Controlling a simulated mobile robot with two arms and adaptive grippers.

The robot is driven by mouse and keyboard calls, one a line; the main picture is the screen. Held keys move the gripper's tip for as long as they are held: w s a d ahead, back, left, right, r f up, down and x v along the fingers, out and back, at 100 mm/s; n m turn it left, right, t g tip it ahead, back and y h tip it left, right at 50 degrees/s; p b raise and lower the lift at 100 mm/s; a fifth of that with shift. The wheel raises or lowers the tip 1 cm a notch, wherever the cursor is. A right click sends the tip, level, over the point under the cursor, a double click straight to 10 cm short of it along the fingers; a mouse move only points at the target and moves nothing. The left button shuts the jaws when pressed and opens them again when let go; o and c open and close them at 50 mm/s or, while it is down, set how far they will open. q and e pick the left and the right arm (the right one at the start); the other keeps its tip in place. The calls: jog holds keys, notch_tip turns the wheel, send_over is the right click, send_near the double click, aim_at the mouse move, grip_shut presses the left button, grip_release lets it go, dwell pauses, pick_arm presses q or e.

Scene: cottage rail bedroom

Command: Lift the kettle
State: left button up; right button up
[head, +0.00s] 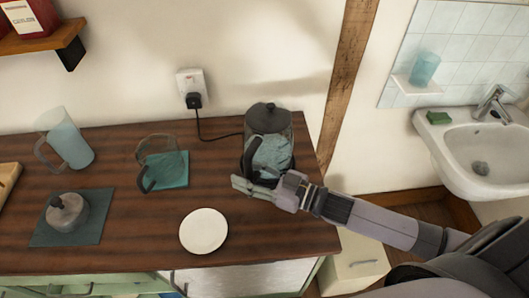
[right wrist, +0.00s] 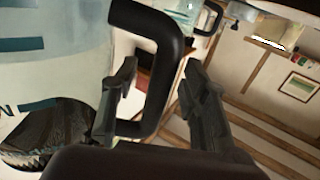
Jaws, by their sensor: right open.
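The kettle (head: 277,152) stands on the right part of the wooden counter, with a dark lid, a see-through body and a black handle (head: 251,158) facing the front left. My right gripper (head: 256,187) is at the handle, low in front of the kettle. In the right wrist view the black handle (right wrist: 172,70) reaches between the two open fingers (right wrist: 160,82), and the kettle's body (right wrist: 50,55) fills the left side. Gaps show beside the handle, so the fingers are not closed on it. Part of the kettle's base is hidden behind my gripper. My left gripper is out of view.
A black cord (head: 205,135) runs from the wall socket (head: 190,84) to the kettle. A white plate (head: 204,231) lies in front left of it. A glass jug (head: 157,157) stands on a teal mat to the left. The sink (head: 482,155) is at the right.

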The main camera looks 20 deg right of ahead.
grip_shut()
dwell(0.5)
dwell(0.5)
jog(key=shift+r, duration=0.25)
